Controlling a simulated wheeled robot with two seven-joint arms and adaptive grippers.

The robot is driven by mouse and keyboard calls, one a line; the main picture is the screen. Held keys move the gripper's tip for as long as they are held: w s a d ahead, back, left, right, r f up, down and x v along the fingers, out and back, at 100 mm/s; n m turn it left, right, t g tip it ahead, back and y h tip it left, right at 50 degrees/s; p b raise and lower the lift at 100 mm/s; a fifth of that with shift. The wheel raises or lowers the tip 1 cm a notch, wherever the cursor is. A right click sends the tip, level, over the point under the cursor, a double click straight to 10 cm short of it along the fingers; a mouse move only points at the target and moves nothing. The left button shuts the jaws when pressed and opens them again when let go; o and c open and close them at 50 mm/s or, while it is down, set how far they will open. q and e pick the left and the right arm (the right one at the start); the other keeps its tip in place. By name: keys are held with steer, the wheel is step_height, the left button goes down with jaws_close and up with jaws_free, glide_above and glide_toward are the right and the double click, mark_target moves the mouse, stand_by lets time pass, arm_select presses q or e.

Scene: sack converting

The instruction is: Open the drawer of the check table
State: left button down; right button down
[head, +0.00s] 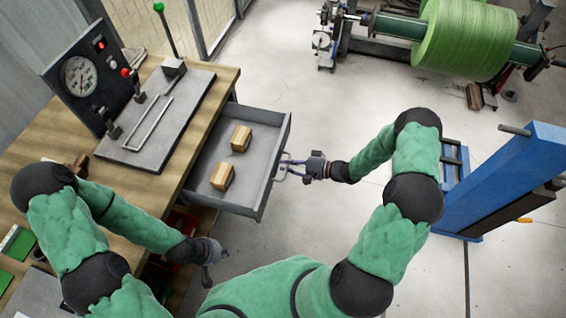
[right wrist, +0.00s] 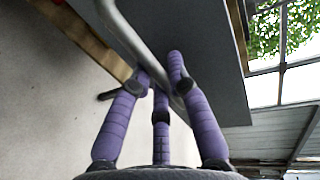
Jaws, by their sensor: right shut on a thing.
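The check table (head: 225,85) has a wooden top and stands at the left in the head view. Its grey drawer (head: 215,153) is pulled well out to the right, with two wooden blocks (head: 241,138) (head: 222,176) lying inside. My right gripper (head: 285,168) is shut on the bar handle (head: 276,179) on the drawer's front. In the right wrist view its purple fingers (right wrist: 160,85) close around the grey handle bar (right wrist: 140,45). My left gripper (head: 208,270) hangs low beside the table's near end, apart from the drawer; its fingers are too small to read.
A gauge panel (head: 85,80) and a grey plate with a bent rod (head: 150,125) are on the tabletop. A blue stand (head: 495,180) is at the right, and a green roll (head: 465,40) is at the back. The floor right of the drawer is clear.

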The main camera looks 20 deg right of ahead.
steer(key=c, duration=1.2)
jaws_free()
steer(key=shift+o, duration=0.2)
steer(key=shift+d, duration=0.1)
steer(key=v, duration=1.2)
